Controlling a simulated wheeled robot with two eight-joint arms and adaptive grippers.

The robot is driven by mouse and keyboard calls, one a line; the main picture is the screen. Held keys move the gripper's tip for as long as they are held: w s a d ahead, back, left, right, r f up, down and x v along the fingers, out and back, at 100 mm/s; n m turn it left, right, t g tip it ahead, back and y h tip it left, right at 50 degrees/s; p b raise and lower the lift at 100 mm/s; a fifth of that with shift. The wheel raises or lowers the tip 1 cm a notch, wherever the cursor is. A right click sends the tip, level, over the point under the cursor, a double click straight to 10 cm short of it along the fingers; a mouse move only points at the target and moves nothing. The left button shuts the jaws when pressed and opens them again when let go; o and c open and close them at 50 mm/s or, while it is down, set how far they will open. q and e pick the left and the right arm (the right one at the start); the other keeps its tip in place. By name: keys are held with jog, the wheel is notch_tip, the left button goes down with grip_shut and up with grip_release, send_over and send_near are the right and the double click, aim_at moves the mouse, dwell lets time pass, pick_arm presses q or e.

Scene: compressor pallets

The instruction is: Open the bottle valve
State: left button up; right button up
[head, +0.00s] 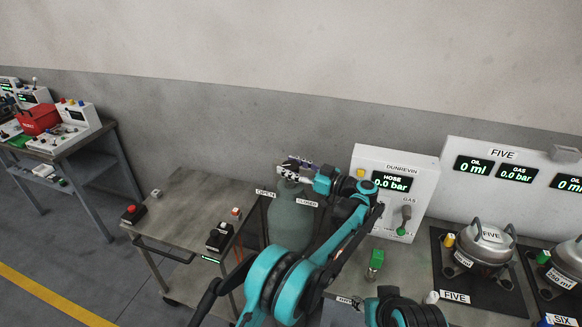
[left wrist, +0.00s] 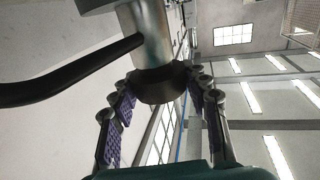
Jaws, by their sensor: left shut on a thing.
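The grey-green gas bottle (head: 290,222) stands upright beside the bench, with an OPEN label (head: 265,193) and a second label, probably CLOSE (head: 307,203), near its top. My left gripper (head: 293,172) is at the top of the bottle, its arm reaching in from below. In the left wrist view, its two fingers (left wrist: 160,95) with purple pads are closed around a dark round valve knob (left wrist: 160,84) below a metal valve body (left wrist: 146,35). A black hose (left wrist: 70,68) runs left from that body. In the head view the gripper hides most of the valve.
A DUNREVIN panel (head: 388,158) behind reads HOSE 0.0 bar and carries a green-handled GAS lever (head: 405,217). A trolley (head: 185,205) with button boxes stands left. Compressor pots (head: 487,245) sit right, with gauges at zero. A green-topped fitting (head: 375,262) stands on the bench.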

pick_arm(q)
jog(key=o, duration=1.2)
jog(key=shift+a, duration=0.1)
jog(key=v, duration=1.2)
